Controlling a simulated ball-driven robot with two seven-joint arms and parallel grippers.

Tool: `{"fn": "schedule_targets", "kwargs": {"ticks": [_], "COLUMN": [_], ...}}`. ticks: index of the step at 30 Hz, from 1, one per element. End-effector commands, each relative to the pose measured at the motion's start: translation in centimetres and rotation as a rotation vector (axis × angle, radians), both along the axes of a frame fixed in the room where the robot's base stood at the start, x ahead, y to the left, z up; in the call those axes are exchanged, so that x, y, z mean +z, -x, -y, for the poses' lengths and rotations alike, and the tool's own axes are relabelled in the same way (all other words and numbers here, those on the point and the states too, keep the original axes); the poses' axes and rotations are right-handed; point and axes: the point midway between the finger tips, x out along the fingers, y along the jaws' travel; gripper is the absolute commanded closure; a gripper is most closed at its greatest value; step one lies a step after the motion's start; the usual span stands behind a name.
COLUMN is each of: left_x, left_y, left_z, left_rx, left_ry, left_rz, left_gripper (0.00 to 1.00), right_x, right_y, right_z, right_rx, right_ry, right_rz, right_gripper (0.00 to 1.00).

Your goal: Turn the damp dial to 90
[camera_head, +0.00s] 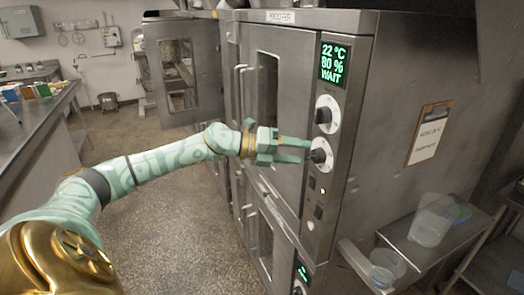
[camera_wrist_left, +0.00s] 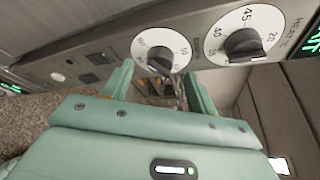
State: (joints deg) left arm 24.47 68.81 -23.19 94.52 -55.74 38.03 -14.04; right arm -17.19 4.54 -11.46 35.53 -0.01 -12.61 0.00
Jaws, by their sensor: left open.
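The damp dial (camera_head: 320,154) is the lower of two white dials with dark knobs on the proofer's control strip. In the left wrist view the damp dial (camera_wrist_left: 160,50) lies just ahead of my fingers, its dark knob roughly between the fingertips. My left gripper (camera_head: 304,150) is open and empty, its fingertips at the damp dial. I cannot tell whether they touch the knob. The heat dial (camera_head: 328,114) sits above it, and shows at the right in the wrist view (camera_wrist_left: 245,35). The green display (camera_head: 333,63) reads 22 °C, 80 % and WAIT. My right gripper is out of view.
The steel proofer (camera_head: 283,45) fills the middle. A clipboard (camera_head: 429,132) hangs on its side. A steel counter (camera_head: 35,125) stands at left, with open floor between.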

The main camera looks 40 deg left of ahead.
Motion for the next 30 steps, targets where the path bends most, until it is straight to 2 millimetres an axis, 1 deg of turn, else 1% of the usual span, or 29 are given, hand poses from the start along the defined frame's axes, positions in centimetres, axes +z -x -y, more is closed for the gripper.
{"fn": "schedule_targets", "kwargs": {"ticks": [1, 2, 4, 7, 9, 15, 16, 18, 24, 30], "left_x": [-0.6, -0.4, -0.2, 0.3, 0.7, 1.2, 1.4, 2.0, 2.3, 2.4], "left_y": [0.9, 1.5, 2.4, 3.5, 4.0, 5.3, 5.5, 6.2, 7.9, 9.1], "left_z": [-0.9, -1.3, -2.2, -3.0, -3.5, -4.6, -4.8, -5.4, -7.1, -8.1], "left_rx": [0.001, -0.001, 0.001, -0.003, 0.001, -0.002, -0.003, -0.004, 0.000, -0.001], "left_ry": [-0.007, -0.007, -0.004, -0.006, 0.000, -0.002, -0.001, 0.003, 0.002, -0.001], "left_rz": [-0.007, -0.008, -0.010, -0.009, -0.009, -0.008, -0.007, -0.005, -0.002, -0.002], "left_gripper": [0.42, 0.42, 0.42, 0.42, 0.42, 0.42, 0.42, 0.42, 0.42, 0.42], "right_x": [-0.9, -1.2, -1.5, -1.9, -1.4, -1.0, -0.7, 0.6, 2.3, 2.8], "right_y": [0.1, 0.1, 0.1, 0.2, 0.1, 0.1, 0.1, 0.0, -0.2, -0.2], "right_z": [0.0, 0.0, 0.0, 0.0, 0.0, 0.0, 0.0, 0.0, 0.0, 0.0], "right_rx": [0.000, 0.000, 0.000, 0.000, 0.000, 0.000, 0.000, 0.000, 0.000, 0.000], "right_ry": [0.001, 0.000, 0.000, 0.000, 0.000, 0.001, 0.000, 0.001, 0.001, 0.000], "right_rz": [-0.002, -0.002, -0.003, -0.004, -0.003, -0.002, -0.001, 0.001, 0.004, 0.005], "right_gripper": [0.70, 0.70, 0.70, 0.70, 0.70, 0.70, 0.70, 0.70, 0.70, 0.70]}}
